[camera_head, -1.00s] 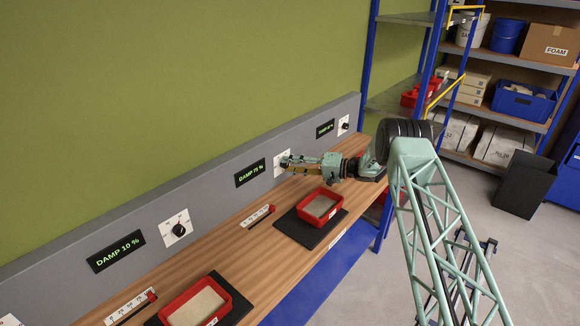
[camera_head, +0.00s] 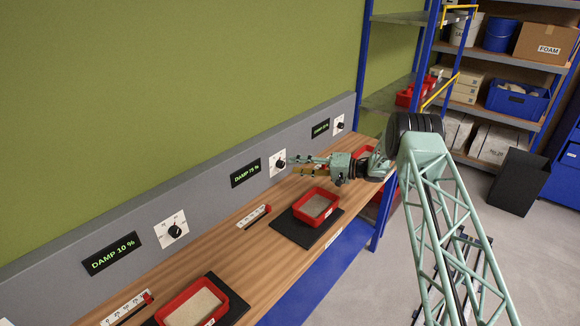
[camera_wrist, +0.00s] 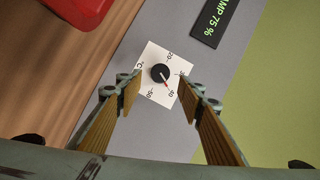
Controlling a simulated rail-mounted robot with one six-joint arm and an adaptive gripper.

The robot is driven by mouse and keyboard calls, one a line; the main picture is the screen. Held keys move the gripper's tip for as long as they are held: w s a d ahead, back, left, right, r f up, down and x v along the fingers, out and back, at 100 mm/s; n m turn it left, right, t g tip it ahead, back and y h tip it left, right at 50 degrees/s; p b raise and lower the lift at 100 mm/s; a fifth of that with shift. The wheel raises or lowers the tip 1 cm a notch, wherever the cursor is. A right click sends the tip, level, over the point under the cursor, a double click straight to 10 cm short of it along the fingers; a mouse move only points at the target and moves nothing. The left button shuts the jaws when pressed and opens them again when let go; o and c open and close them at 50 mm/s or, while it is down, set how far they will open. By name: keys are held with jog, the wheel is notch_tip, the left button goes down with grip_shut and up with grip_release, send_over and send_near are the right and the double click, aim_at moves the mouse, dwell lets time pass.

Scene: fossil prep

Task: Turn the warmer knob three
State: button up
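A black warmer knob (camera_wrist: 160,73) with a red pointer sits on a white dial plate (camera_wrist: 152,96) in the wrist view. The pointer aims at about the 40 mark. In the head view this knob (camera_head: 281,163) is beside the display reading DAMP 75 % (camera_head: 246,173). My gripper (camera_head: 291,166) is just right of the plate. Its two fingers are spread, with nothing between them, and in the wrist view the gripper (camera_wrist: 158,92) has its tips either side of the knob, apparently clear of it. Other knobs (camera_head: 174,231) (camera_head: 340,126) sit along the same grey panel.
Red sand trays (camera_head: 334,209) (camera_head: 226,292) lie on black mats on the wooden bench (camera_head: 262,262). White scale strips with red sliders (camera_head: 254,216) lie between the panel and the trays. A blue shelf rack (camera_head: 365,60) stands behind the bench's far end.

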jog(key=f+v, duration=0.1)
jog(key=v, duration=0.5)
jog(key=shift+d+r, duration=0.3)
jog(key=shift+r, duration=0.2)
jog(key=shift+s, duration=0.1)
dwell(0.4)
